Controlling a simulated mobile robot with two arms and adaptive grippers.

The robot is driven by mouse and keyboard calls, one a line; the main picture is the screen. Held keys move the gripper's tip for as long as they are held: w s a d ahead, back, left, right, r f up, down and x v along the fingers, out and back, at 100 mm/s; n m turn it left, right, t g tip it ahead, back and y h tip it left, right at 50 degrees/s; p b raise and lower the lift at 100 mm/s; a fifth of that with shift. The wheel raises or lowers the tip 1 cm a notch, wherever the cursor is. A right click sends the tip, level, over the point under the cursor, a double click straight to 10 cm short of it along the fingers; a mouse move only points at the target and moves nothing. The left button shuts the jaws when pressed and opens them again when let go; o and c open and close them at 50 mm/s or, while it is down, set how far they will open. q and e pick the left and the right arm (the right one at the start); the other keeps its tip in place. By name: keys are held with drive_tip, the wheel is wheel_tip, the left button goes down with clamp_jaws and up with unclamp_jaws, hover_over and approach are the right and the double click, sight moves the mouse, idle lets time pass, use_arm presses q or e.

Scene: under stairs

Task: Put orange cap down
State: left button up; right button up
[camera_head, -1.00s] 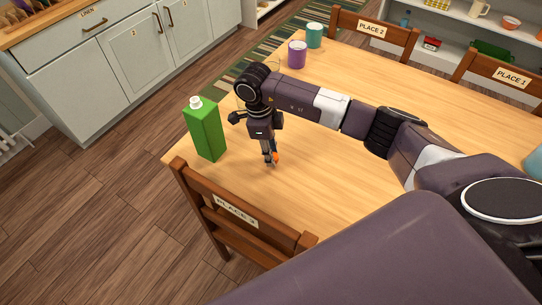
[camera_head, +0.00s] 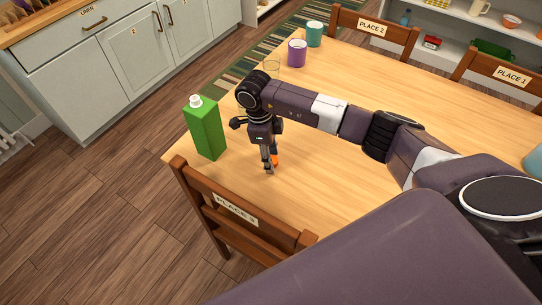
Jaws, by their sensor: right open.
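The orange cap (camera_head: 275,160) is a small orange spot at the fingertips of my right gripper (camera_head: 269,165), low at the wooden table's top (camera_head: 310,185). The fingers partly hide the cap, and I cannot tell whether they touch it. My right gripper is open and points down, to the right of the green carton (camera_head: 206,132). The carton stands upright near the table's left corner with a white top (camera_head: 196,101). My left gripper does not show.
A wooden chair (camera_head: 205,195) stands at the near edge. The table's middle right is clear.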

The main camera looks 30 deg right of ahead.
wheel_tip(320, 180, up, 12)
drive_tip(key=w+a+b, duration=0.1)
drive_tip(key=b, duration=0.1)
drive_tip(key=shift+a, duration=0.2)
drive_tip(key=shift+r, duration=0.1)
idle(0.3)
